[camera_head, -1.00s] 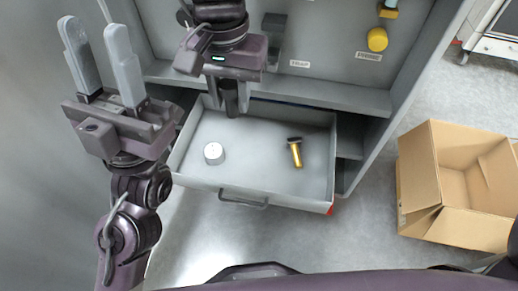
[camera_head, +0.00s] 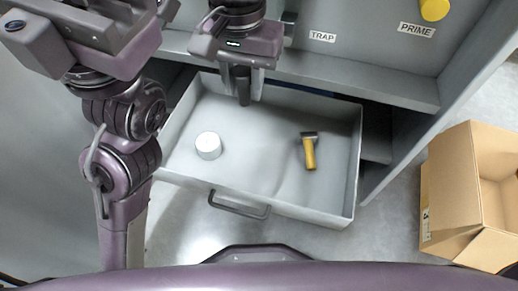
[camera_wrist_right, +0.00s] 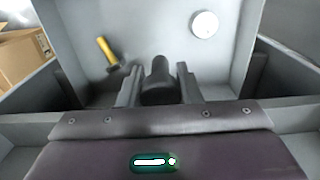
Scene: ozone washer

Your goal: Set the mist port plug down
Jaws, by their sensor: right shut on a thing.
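My right gripper (camera_head: 242,98) hangs over the left half of the open drawer (camera_head: 262,204), fingers pointing down. In the right wrist view (camera_wrist_right: 158,88) its fingers are shut on a dark, rounded piece (camera_wrist_right: 160,66), which I take to be the mist port plug. The piece is mostly hidden in the head view. I cannot tell whether it touches the drawer floor. My left gripper (camera_head: 80,30) is at the upper left, with its fingertips cut off by the frame.
In the drawer lie a white round cap (camera_head: 208,146) at left and a yellow-handled tool with a dark head (camera_head: 309,152) at right. Bare drawer floor lies between them. A cardboard box (camera_head: 465,190) stands on the floor at right. A yellow knob (camera_head: 434,9) is above the PRIME label.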

